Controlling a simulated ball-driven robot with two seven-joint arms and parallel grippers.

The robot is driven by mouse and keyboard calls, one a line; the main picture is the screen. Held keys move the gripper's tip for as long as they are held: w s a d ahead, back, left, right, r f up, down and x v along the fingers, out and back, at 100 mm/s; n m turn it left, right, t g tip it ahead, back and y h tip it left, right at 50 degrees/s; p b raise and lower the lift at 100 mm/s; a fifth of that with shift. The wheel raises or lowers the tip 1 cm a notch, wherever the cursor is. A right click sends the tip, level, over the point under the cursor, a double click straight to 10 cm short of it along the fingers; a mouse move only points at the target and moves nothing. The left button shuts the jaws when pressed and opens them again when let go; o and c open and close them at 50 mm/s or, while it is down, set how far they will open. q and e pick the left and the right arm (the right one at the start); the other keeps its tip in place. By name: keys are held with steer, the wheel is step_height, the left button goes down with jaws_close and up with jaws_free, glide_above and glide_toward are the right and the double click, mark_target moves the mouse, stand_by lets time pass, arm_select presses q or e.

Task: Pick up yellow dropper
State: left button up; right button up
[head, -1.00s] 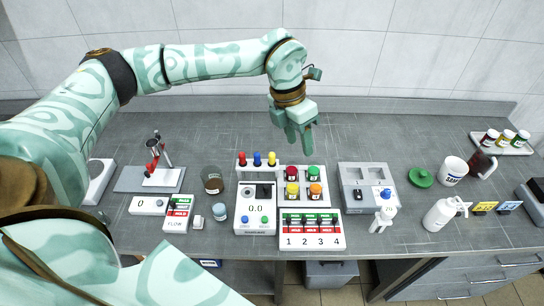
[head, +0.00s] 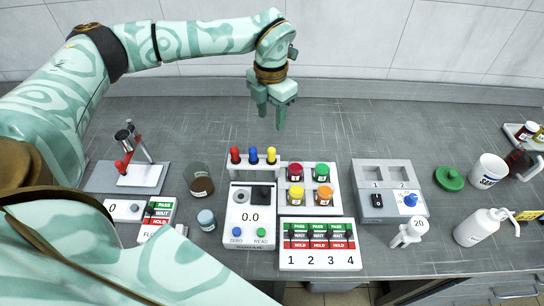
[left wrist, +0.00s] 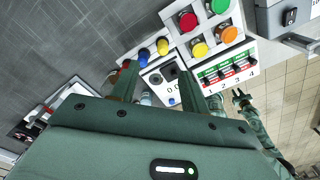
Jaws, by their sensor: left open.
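The yellow dropper (head: 271,154) stands upright at the right end of a white rack (head: 258,166), beside a blue dropper (head: 253,155) and a red dropper (head: 235,154). Its lower part is hidden behind the rack. My left gripper (head: 271,112) is open and empty, pointing down above and behind the yellow dropper, apart from it. In the left wrist view the yellow bulb (left wrist: 162,46) shows beyond the open fingers, nearer the right finger. What looks like my right gripper (left wrist: 241,97) shows small at the right of that view; its jaws are unclear.
A balance-like device (head: 249,217) stands in front of the rack. A tray (head: 309,180) with several colour-capped jars is right of it, a brown jar (head: 200,180) to the left. A grey two-slot unit (head: 388,174) stands further right. The counter behind the rack is clear.

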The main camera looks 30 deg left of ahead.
mark_target(272, 148)
arm_select(q)
step_height(272, 148, down, 8)
steer(key=shift+s+f+b, duration=0.1)
steer(key=shift+b, duration=0.25)
steer(key=shift+s+d+f, duration=0.15)
steer(key=shift+f, duration=0.3)
step_height(272, 148, down, 4)
steer(key=shift+d+f, duration=0.1)
steer(key=shift+f, duration=0.1)
steer(key=shift+s, duration=0.1)
jaws_close()
